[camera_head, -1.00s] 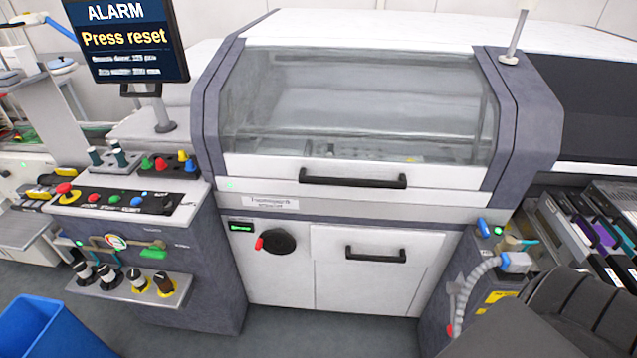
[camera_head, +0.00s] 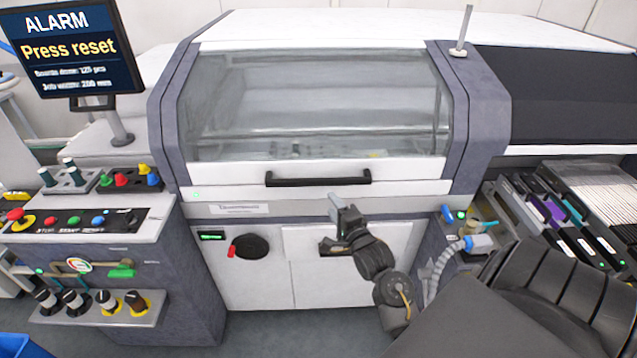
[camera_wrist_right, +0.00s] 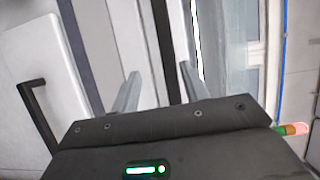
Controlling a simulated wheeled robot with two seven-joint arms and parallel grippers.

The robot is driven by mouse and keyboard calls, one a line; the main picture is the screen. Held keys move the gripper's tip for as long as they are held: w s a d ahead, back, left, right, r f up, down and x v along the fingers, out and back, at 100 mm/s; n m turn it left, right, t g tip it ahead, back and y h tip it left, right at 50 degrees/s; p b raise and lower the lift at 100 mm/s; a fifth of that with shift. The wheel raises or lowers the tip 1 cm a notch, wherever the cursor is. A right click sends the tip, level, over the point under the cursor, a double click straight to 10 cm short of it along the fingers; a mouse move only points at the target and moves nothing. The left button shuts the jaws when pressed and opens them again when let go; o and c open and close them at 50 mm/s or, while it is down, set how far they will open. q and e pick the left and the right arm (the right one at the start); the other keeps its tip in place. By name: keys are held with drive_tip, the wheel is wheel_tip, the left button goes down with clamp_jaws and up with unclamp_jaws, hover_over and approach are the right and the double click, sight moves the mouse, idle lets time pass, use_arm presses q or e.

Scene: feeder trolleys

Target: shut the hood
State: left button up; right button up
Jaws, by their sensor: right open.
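The hood (camera_head: 225,180) is the clear-windowed cover of the white and grey machine. It is down over the front, with no clear gap along its lower edge; I cannot tell whether it is fully seated. Its black bar handle (camera_head: 318,178) runs across the lower edge. My right gripper (camera_head: 346,210) is open and empty, below the right part of this handle. In the right wrist view, its fingers (camera_wrist_right: 160,88) stand apart, and the dark handle (camera_wrist_right: 162,40) lines up between them; contact cannot be told. My left gripper is out of view.
A lower door with a black handle (camera_wrist_right: 38,115) is behind my right gripper. A button panel (camera_head: 90,222) and a monitor (camera_head: 72,50) reading "ALARM Press reset" stand at left. Feeders (camera_head: 560,215) and a grey hose (camera_head: 447,262) are at right.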

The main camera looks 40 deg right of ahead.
sight(319, 184)
drive_tip(key=x, duration=0.3)
drive_tip(key=p+x, duration=0.1)
drive_tip(key=x, duration=0.3)
drive_tip(key=r+p+x, duration=0.1)
drive_tip(key=x, duration=0.2)
drive_tip(key=shift+w+d+r, duration=0.1)
drive_tip(key=shift+w+d, duration=0.15)
drive_tip(key=shift+w, duration=0.1)
clamp_jaws()
drive_tip(key=shift+a, duration=0.1)
